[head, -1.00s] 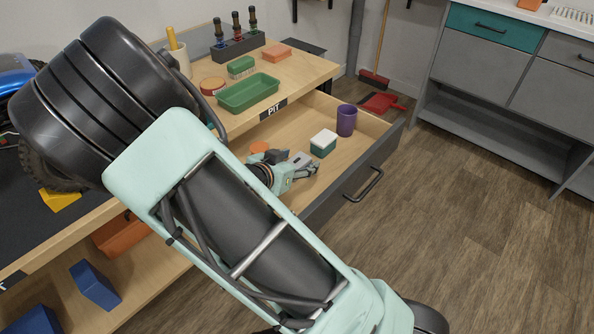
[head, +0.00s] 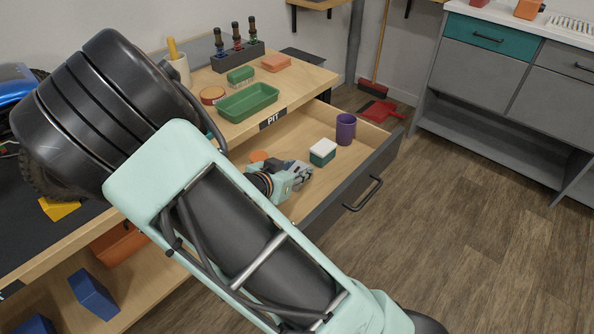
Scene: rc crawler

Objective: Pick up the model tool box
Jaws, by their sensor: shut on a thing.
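My gripper (head: 301,174) is low inside the open drawer, at the end of my pale green arm. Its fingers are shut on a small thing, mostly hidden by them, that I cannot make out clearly. A small teal box with a white top (head: 322,152) sits in the drawer just beyond the fingertips, apart from them. I cannot tell from this view which thing is the model tool box.
The drawer (head: 360,168) also holds a purple cup (head: 345,129) and an orange round thing (head: 258,156). Above it, the bench top carries a green tray (head: 248,102), a small green block (head: 240,74) and a dark bottle rack (head: 238,55). Open floor lies right.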

